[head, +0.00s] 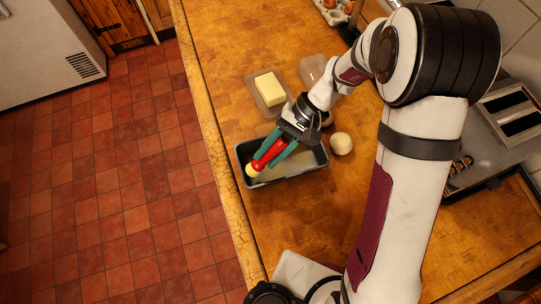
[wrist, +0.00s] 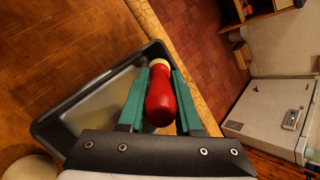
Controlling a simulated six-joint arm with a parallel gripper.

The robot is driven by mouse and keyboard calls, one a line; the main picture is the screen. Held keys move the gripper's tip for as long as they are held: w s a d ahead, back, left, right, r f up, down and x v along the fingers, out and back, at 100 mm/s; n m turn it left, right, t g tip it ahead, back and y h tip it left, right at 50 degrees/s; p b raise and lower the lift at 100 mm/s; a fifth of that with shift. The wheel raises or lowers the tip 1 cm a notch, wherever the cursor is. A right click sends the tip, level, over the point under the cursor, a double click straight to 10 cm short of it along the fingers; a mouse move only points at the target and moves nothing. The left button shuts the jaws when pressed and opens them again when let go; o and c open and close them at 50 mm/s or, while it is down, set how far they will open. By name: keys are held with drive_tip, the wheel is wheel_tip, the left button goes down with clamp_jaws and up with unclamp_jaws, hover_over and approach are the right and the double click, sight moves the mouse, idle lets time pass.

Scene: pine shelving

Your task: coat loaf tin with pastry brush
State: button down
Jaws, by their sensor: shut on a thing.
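The dark loaf tin (head: 304,167) sits on the wooden worktop near its left edge; it also shows in the wrist view (wrist: 46,128). Its inside looks paler than its rim. My gripper (head: 262,161) has teal fingers and is over the tin. It is shut on the pastry brush (head: 273,152), which has a red handle and a pale yellow tip. The brush slants with its tip low at the tin's left end; whether the tip touches the tin is unclear. The wrist view shows the brush (wrist: 160,98) between the fingers.
Butter (head: 268,90) lies in a shallow dish just behind the tin. A clear container (head: 312,69) stands beyond. A pale round ball (head: 341,143) sits right of the tin, with another partly hidden by my gripper. An egg carton (head: 333,12) is at the back. The worktop's left edge drops to tiled floor.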

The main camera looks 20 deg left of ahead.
sight(270, 151)
drive_tip(key=shift+r, duration=1.25)
drive_tip(key=shift+r, duration=1.5)
drive_tip(key=w+d+r+m+t+h, duration=0.2)
drive_tip(key=w+d+r+m+t, duration=0.5)
drive_tip(key=m, duration=0.7)
drive_tip(key=w+d+r+m+t+h, duration=0.2)
drive_tip(key=w+d+r+m+t, duration=0.5)
drive_tip(key=d+r+m, duration=0.5)
drive_tip(key=w+d+m, duration=0.1)
drive_tip(key=d+m, duration=0.2)
drive_tip(key=d, duration=0.1)
drive_tip(key=shift+t, duration=0.3)
